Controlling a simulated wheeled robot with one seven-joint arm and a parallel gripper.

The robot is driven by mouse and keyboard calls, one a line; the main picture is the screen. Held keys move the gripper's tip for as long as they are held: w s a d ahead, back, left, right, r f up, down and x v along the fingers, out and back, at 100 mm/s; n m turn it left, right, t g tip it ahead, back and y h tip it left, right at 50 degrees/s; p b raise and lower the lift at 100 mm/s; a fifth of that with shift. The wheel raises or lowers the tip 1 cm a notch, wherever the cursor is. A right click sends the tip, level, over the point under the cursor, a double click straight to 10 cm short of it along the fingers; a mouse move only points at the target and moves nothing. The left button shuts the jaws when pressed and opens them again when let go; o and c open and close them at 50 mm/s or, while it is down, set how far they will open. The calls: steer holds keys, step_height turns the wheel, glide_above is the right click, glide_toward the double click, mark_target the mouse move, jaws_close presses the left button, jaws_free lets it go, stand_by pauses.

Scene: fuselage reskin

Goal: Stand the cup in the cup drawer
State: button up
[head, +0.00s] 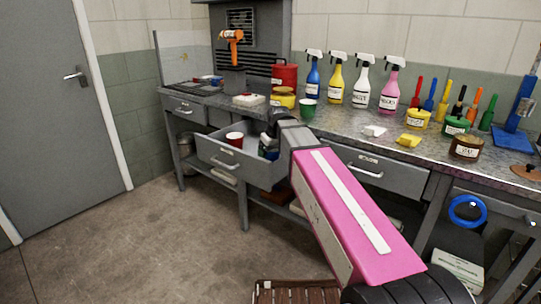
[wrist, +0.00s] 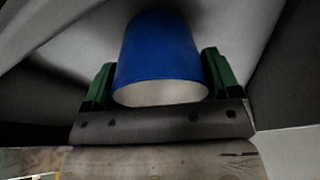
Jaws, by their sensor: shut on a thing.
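The blue cup (wrist: 160,45) is between the two green fingers of my gripper (wrist: 160,82) in the wrist view, and the gripper is shut on it. Its pale open mouth faces the camera. In the head view my gripper (head: 267,146) is at the right part of the open drawer (head: 222,159). A little blue of the cup shows there, mostly hidden by my gripper and arm. I cannot tell whether the cup touches the drawer floor. A red cup (head: 235,139) stands in the drawer, left of my gripper.
A green cup (head: 308,108) stands on the workbench (head: 335,119) above the drawer. Several spray bottles, tins and tools line the back. A closed drawer (head: 372,173) is to the right. The floor at left is clear; a brown slatted crate (head: 297,291) is at the bottom.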

steer(key=shift+f, duration=0.45)
steer(key=shift+f, duration=0.1)
steer(key=o, duration=0.8)
steer(key=v, duration=1.2)
